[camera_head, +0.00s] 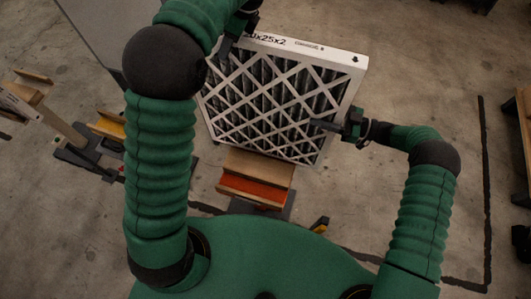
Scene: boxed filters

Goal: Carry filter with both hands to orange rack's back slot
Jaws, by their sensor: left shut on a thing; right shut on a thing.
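The filter (285,100) is a white-framed panel with a diagonal lattice over dark pleats, held upright and slightly tilted in front of me. My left gripper (236,38) is shut on its upper left edge, partly hidden by my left arm. My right gripper (335,127) is shut on its right edge, lower down. The orange rack (252,188) has wooden boards and an orange face, and stands just below the filter's lower edge in the picture. I cannot tell whether the filter touches the rack, and its back slot is not clear to see.
Another wooden rack with a yellow part (108,128) stands at the left, partly behind my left arm. A wooden piece (34,87) is at the far left. A wooden structure (525,125) is at the right edge. Concrete floor with a black tape line (485,190) is clear at right.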

